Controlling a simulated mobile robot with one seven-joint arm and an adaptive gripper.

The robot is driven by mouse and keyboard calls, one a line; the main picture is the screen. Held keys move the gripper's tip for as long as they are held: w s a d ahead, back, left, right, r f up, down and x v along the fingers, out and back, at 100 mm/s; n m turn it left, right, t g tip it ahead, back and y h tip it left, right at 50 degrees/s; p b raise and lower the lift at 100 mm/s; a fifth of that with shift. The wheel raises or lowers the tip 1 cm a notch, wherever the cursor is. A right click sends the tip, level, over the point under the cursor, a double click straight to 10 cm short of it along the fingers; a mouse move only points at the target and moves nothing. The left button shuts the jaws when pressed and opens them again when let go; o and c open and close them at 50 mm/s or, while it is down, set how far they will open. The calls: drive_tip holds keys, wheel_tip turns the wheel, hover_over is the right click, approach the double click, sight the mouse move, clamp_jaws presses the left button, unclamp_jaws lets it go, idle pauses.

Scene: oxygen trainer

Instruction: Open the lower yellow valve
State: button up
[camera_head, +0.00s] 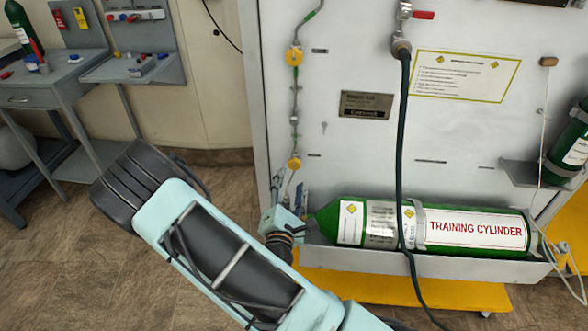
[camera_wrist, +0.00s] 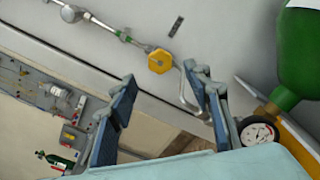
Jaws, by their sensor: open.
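The lower yellow valve (camera_head: 294,162) is a small knob on the thin vertical pipe on the grey panel, just above my gripper (camera_head: 289,190). In the wrist view a yellow knob (camera_wrist: 159,61), which looks like the same valve, shows just beyond the fingertips. My gripper (camera_wrist: 160,74) is open there, with one blue-padded finger on each side and nothing between them. The knob lies roughly between the finger lines, and I see no contact. The upper yellow valve (camera_head: 294,56) sits higher on the same pipe.
A green training cylinder (camera_head: 470,250) lies in a tray right of my gripper. A pressure gauge (camera_wrist: 258,133) is close to the right finger in the wrist view. A dark hose (camera_head: 402,130) hangs before the panel. Grey workbenches (camera_head: 40,85) stand at left.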

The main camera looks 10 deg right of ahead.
sight(294, 165)
drive_tip(key=b+x, duration=0.1)
drive_tip(key=x, duration=0.5)
drive_tip(key=shift+w+d, duration=0.1)
drive_tip(key=shift+w, duration=0.25)
drive_tip(key=c, duration=1.1)
drive_tip(key=shift+p, duration=0.35)
